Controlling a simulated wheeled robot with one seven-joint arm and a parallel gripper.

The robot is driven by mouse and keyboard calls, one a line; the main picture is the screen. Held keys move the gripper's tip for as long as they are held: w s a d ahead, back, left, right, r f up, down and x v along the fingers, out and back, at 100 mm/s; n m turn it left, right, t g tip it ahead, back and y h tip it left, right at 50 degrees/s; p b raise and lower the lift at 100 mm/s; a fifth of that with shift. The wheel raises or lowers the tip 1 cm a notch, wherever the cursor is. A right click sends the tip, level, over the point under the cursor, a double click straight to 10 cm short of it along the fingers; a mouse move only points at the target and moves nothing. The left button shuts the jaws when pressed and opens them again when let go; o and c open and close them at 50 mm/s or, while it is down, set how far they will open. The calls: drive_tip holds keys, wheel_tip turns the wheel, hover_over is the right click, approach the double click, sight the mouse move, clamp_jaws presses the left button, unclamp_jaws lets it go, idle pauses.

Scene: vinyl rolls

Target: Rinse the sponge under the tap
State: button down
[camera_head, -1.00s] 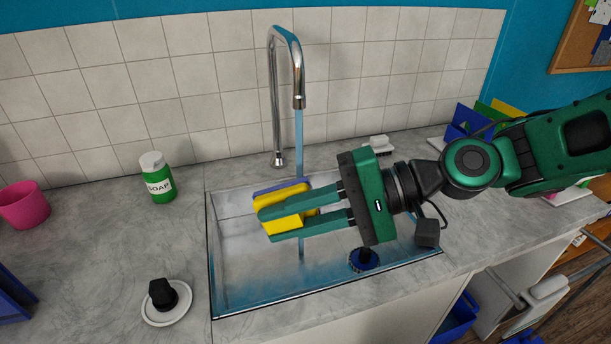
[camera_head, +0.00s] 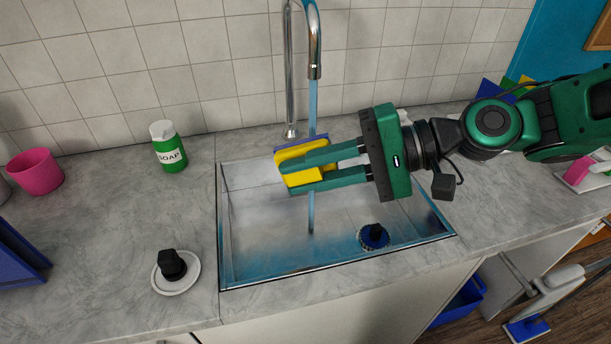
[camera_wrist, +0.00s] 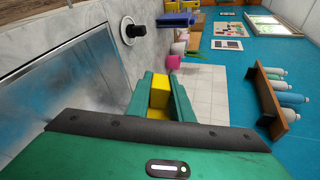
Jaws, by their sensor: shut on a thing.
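My green gripper (camera_head: 327,168) is shut on a yellow sponge (camera_head: 300,177) with a blue-purple layer along its far side. The sponge also shows between the fingers in the wrist view (camera_wrist: 160,96). The chrome tap (camera_head: 314,45) stands behind the sink, and a blue stream of water (camera_head: 312,105) runs down from it into the sink (camera_head: 270,245). The gripper holds the sponge above the basin, at the stream. Whether the water lands on the sponge or passes just behind or beside it, I cannot tell.
A blue round-headed brush or plug (camera_head: 373,237) lies in the basin's front right. A green soap bottle (camera_head: 168,148) and a pink cup (camera_head: 36,172) stand on the left counter. A black knob on a white disc (camera_head: 174,270) is left of the sink. The counter between them is clear.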

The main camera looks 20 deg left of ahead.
sight(303, 152)
drive_tip(key=w+a, duration=0.2)
drive_tip(key=w, duration=0.9)
drive_tip(key=shift+w+a, duration=0.15)
drive_tip(key=shift+w, duration=0.1)
idle(0.3)
drive_tip(key=shift+s, duration=0.1)
idle(0.3)
drive_tip(key=shift+s+d, duration=0.25)
drive_tip(key=shift+s, duration=1.05)
drive_tip(key=shift+s+d, duration=0.3)
drive_tip(key=shift+s, duration=0.95)
drive_tip(key=shift+s+d, duration=0.25)
drive_tip(key=shift+s, duration=1.05)
drive_tip(key=shift+s+d+r, duration=0.2)
drive_tip(key=shift+s+r, duration=0.75)
drive_tip(key=shift+r, duration=0.05)
drive_tip(key=shift+s+d+r, duration=0.2)
drive_tip(key=shift+s+r, duration=0.8)
drive_tip(key=shift+s+d+r, duration=0.2)
drive_tip(key=shift+s+r, duration=0.75)
drive_tip(key=shift+r, duration=0.05)
drive_tip(key=shift+s, duration=0.1)
